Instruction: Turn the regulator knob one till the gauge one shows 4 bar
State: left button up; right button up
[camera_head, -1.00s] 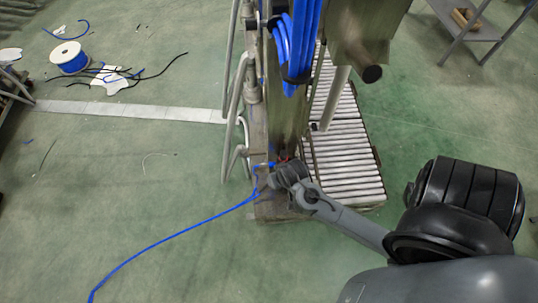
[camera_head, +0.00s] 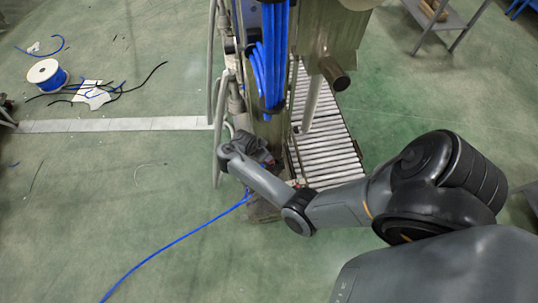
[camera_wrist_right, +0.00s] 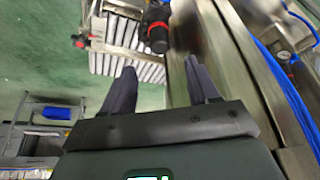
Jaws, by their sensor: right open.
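In the right wrist view my right gripper (camera_wrist_right: 160,68) is open and empty, its two dark fingers apart. No gauge face is readable in either view. In the head view my right arm reaches in from the right to the machine's post, and its gripper (camera_head: 262,154) is mostly hidden by the wrist. My left gripper is not in view.
A red-handled fitting (camera_wrist_right: 80,41) sits left of the knob. Blue hoses (camera_head: 272,60) hang down the machine, and a blue hose (camera_head: 175,243) trails over the floor. A roller conveyor (camera_head: 325,150) lies behind the post. A cable spool (camera_head: 48,74) is at far left.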

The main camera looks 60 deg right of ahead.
jog(key=b+x, duration=0.4)
jog(key=x, duration=0.6)
